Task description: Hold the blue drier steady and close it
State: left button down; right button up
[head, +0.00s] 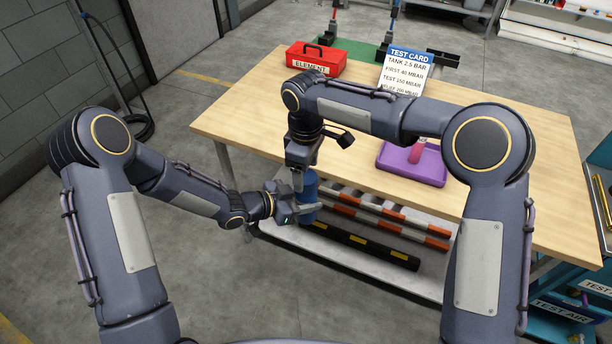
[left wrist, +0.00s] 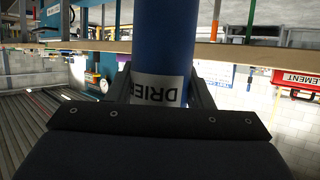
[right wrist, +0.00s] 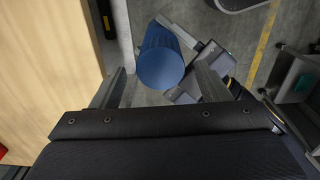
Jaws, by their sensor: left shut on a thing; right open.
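The blue drier (head: 309,188) is a cylinder held in front of the table's near edge. My left gripper (head: 304,200) is shut on it. In the left wrist view the blue drier (left wrist: 162,40) stands between the fingers, with a white label reading "DRIE" upside down. My right gripper (head: 303,168) is right at the drier's top. In the right wrist view the right gripper (right wrist: 165,85) is open, with the round blue end of the drier (right wrist: 161,66) between and beyond its fingers. I cannot tell whether they touch it. No separate cap is clear.
The wooden table (head: 240,115) carries a red element box (head: 316,60), a test card (head: 405,70) and a purple tray (head: 412,163) with a pink item (head: 417,150). Striped bars (head: 380,225) lie on the shelf below.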

jog(key=shift+r, duration=0.5)
jog(key=shift+c, duration=0.4)
jog(key=n, duration=0.2)
jog(key=shift+r+n, duration=0.25)
jog(key=shift+n, duration=0.15)
jog(key=n, duration=0.2)
jog(key=r+n, duration=0.1)
jog(key=n, duration=0.1)
jog(key=shift+a+r, duration=0.1)
jog(key=n, duration=0.2)
jog(key=r+n, duration=0.1)
jog(key=n, duration=0.3)
jog(key=shift+r, duration=0.35)
